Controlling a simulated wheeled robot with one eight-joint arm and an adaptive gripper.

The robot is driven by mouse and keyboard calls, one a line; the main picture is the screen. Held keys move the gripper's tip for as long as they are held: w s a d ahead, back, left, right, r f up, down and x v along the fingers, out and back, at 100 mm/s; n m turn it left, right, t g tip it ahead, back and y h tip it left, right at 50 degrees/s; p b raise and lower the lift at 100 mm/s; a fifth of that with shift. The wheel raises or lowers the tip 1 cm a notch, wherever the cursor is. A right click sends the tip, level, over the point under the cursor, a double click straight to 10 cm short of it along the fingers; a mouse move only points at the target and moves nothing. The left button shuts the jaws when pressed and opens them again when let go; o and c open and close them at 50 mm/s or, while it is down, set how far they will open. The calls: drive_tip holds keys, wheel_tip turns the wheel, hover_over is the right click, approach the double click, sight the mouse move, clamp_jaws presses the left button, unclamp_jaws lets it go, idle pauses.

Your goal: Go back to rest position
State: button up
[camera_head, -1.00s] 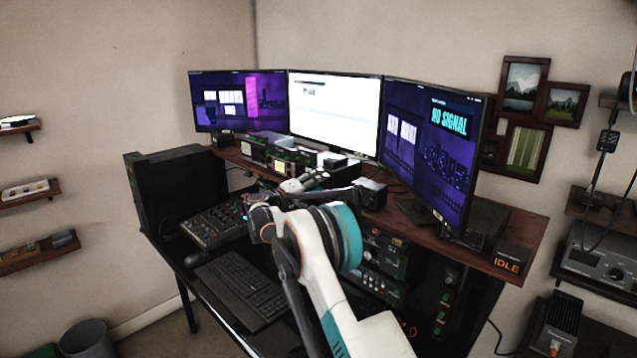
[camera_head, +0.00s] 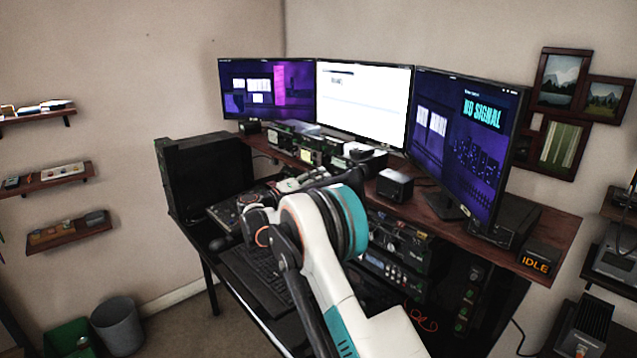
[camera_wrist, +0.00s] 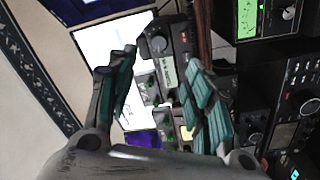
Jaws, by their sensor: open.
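My gripper (camera_wrist: 162,85) is open in the wrist view, its two teal-padded fingers apart with nothing held between them. Beyond the fingers is a dark radio unit (camera_wrist: 180,45) with a knob and a small display. In the head view my arm reaches over the desk, and its bent joint hides much of the gripper. The row of radio units (camera_head: 308,153) stands on the desk's upper shelf under the monitors. A unit with a green-lit display (camera_wrist: 262,17) is at the upper right of the wrist view.
Three monitors (camera_head: 365,100) stand along the back of the desk. A black computer case (camera_head: 205,178) is at its left and rack units (camera_head: 397,240) sit under the shelf. A keyboard (camera_head: 255,280) lies below my arm. A bin (camera_head: 118,325) stands on the floor at left.

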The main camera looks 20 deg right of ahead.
drive_tip(key=s+a+r+n+y, duration=0.1)
drive_tip(key=s+r+y, duration=0.3)
drive_tip(key=s, duration=0.7)
drive_tip(key=s+a+r+n+y, duration=0.1)
drive_tip(key=s+r+y, duration=0.35)
drive_tip(key=s, duration=0.75)
drive_tip(key=s+a+f+y, duration=0.3)
drive_tip(key=s+a, duration=0.1)
drive_tip(key=s, duration=0.6)
drive_tip(key=s+a+f+t+y+b, duration=0.1)
drive_tip(key=s+a+f+y, duration=0.2)
drive_tip(key=s, duration=0.7)
drive_tip(key=s+a+f+y, duration=0.3)
drive_tip(key=s+a, duration=0.3)
drive_tip(key=s, duration=0.4)
drive_tip(key=shift+f, duration=0.85)
